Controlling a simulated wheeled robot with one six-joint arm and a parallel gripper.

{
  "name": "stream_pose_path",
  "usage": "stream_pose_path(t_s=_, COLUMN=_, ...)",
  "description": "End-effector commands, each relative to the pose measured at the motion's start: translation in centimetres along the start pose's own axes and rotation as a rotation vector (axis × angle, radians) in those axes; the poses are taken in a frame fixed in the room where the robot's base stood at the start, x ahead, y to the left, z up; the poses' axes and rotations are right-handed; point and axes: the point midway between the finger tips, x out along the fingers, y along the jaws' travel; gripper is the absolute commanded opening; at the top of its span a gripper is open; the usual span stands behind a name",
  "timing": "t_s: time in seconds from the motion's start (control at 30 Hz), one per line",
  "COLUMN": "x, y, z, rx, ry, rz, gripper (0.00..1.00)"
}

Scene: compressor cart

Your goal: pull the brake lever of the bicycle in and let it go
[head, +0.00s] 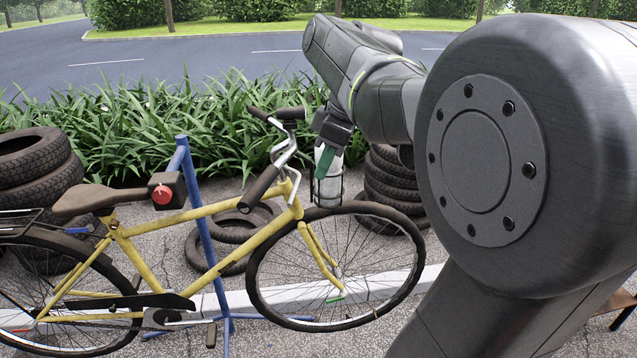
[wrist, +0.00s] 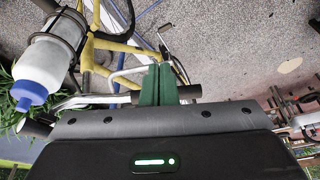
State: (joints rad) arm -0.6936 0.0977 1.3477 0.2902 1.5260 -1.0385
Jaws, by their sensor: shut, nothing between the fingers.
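The yellow bicycle (head: 150,240) stands upright in the head view. Its silver handlebar (head: 292,150) has dark grips, the nearer one (head: 259,188) pointing down and left. I cannot clearly tell the brake lever from the silver bars. My gripper (head: 324,163) has green fingers and is shut and empty, just right of the handlebar in the head view. In the wrist view my gripper (wrist: 158,86) covers part of the handlebar area; a bent silver bar (wrist: 125,74) shows left of the fingers and a dark grip (wrist: 189,91) right of them. Contact cannot be told.
A white bottle (wrist: 48,62) with a blue cap sits in a holder near the handlebar. A blue stand (head: 207,240) is by the frame. Tyre stacks (head: 36,165) stand left and right (head: 391,185), and loose tyres lie behind the bicycle. Plants line the back.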

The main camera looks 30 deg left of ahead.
Motion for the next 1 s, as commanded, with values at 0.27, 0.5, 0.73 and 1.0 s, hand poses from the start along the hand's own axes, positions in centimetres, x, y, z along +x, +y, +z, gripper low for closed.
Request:
stream_pose_path(t_s=0.27, x=-3.2, y=0.0, z=0.0, rx=0.0, ry=0.0, rz=0.0, gripper=0.0)
stream_pose_path(t_s=0.5, x=-3.5, y=-0.1, z=0.0, rx=0.0, ry=0.0, rz=0.0, gripper=0.0)
stream_pose_path(t_s=0.73, x=-3.2, y=-0.1, z=0.0, rx=0.0, ry=-0.001, rz=-0.001, gripper=0.0)
stream_pose_path(t_s=1.0, x=0.5, y=-0.1, z=0.0, rx=0.0, ry=-0.003, rz=-0.004, gripper=0.0)
